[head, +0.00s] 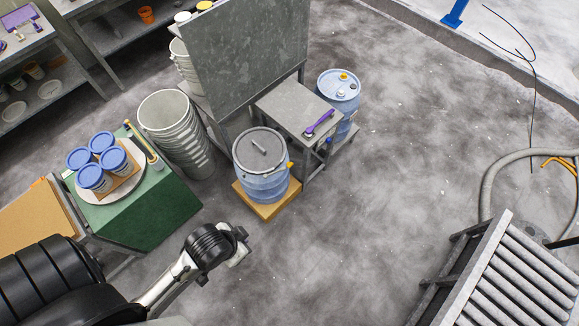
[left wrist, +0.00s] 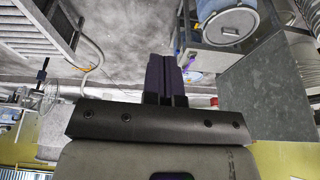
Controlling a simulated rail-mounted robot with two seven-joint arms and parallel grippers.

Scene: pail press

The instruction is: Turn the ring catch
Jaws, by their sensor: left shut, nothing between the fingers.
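A translucent blue pail (head: 264,185) stands upright on a wooden block in the middle of the head view. A grey lid (head: 260,148) with a short bar handle covers its top. A small yellow part (head: 290,165), perhaps the ring catch, sticks out at the right side of the rim. The pail also shows at the top right of the left wrist view (left wrist: 208,8). My left gripper (head: 241,247) is below and left of the pail, apart from it. Its dark fingers (left wrist: 164,75) are together and empty in the left wrist view. My right gripper is in neither view.
A grey stand (head: 285,105) with a purple-handled tool (head: 320,122) is right behind the pail. Stacked buckets (head: 175,125) and a green bench (head: 165,205) with blue-lidded tubs stand left. A roller conveyor (head: 520,275) is at lower right. Floor between is clear.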

